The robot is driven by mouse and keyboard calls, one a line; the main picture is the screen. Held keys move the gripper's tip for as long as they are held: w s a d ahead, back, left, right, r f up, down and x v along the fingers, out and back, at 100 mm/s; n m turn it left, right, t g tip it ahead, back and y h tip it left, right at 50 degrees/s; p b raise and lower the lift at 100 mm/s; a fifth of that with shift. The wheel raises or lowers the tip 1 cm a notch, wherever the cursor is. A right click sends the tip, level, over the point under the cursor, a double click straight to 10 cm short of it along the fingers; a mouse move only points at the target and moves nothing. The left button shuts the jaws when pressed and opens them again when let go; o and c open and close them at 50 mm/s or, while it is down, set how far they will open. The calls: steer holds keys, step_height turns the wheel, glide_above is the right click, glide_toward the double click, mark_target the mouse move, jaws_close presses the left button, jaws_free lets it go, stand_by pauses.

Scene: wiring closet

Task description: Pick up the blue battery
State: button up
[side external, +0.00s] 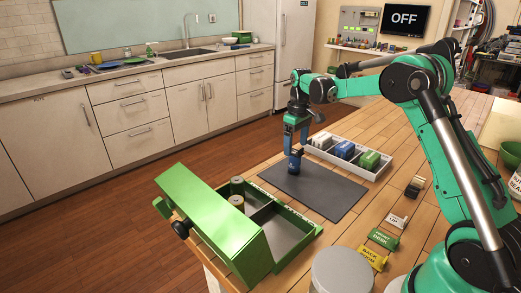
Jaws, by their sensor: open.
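A small dark blue upright piece, apparently the blue battery (295,164), is at the far part of the dark grey mat (315,192). My gripper (297,149) points straight down directly over it, with its fingertips at or around its top. The jaws are open. At this size I cannot tell whether the fingers touch it. A green box (212,225) with its lid raised stands left of the mat. It has compartments, and two brownish-grey cylinders (237,196) stand in its far part.
A light divided tray (374,176) behind the mat holds white, blue and green blocks. Several small labelled signs (373,258) and a dark item (414,187) are right of the mat. A grey round container (341,270) stands at the front. Most of the mat is clear.

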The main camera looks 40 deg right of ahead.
mark_target(296, 153)
steer(key=shift+d+f, duration=0.1)
steer(key=shift+f, duration=2.85)
jaws_close()
